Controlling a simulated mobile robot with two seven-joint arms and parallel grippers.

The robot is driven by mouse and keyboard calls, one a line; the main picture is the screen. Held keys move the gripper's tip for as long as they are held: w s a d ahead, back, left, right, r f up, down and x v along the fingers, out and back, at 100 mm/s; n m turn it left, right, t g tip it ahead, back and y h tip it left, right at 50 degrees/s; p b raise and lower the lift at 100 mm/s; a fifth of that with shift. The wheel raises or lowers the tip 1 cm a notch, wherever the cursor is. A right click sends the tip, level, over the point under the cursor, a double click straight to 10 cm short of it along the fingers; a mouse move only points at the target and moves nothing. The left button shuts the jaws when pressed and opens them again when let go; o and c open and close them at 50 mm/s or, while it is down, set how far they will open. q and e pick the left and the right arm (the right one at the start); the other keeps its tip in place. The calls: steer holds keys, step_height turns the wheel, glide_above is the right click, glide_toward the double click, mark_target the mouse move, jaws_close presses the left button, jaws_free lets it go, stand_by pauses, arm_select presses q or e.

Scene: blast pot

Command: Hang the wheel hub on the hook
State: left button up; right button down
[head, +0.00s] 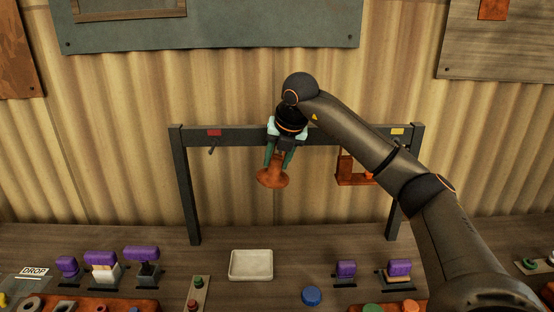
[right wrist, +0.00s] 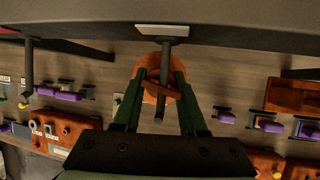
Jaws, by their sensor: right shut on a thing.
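The wheel hub (head: 272,176) is rust-orange with a round flange, and hangs tilted from my right gripper (head: 279,155) in front of the rack's crossbar (head: 240,136). My right gripper is shut on the hub, with its green fingers either side of it. In the right wrist view, the hub (right wrist: 150,72) lies between the fingertips. A dark hook (right wrist: 164,70) under a white label (right wrist: 162,30) crosses in front of the hub there. I cannot tell whether the hook touches it. In the head view my gripper hides this middle hook. My left gripper is out of view.
A bare hook (head: 211,147) sits under the red label at left. An orange bracket (head: 354,176) hangs at right, near the yellow label. The bench holds a pale tray (head: 251,265), a blue disc (head: 311,296) and several purple-topped items. A corrugated wall stands behind the rack.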

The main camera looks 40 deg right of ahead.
steer(key=shift+r, duration=0.1)
steer(key=c, duration=0.6)
jaws_free()
steer(key=shift+o, duration=1.1)
steer(key=shift+s, duration=0.1)
steer(key=v, duration=1.2)
steer(key=shift+r, duration=0.2)
steer(key=shift+s+a+f, duration=0.1)
steer(key=shift+s, duration=0.05)
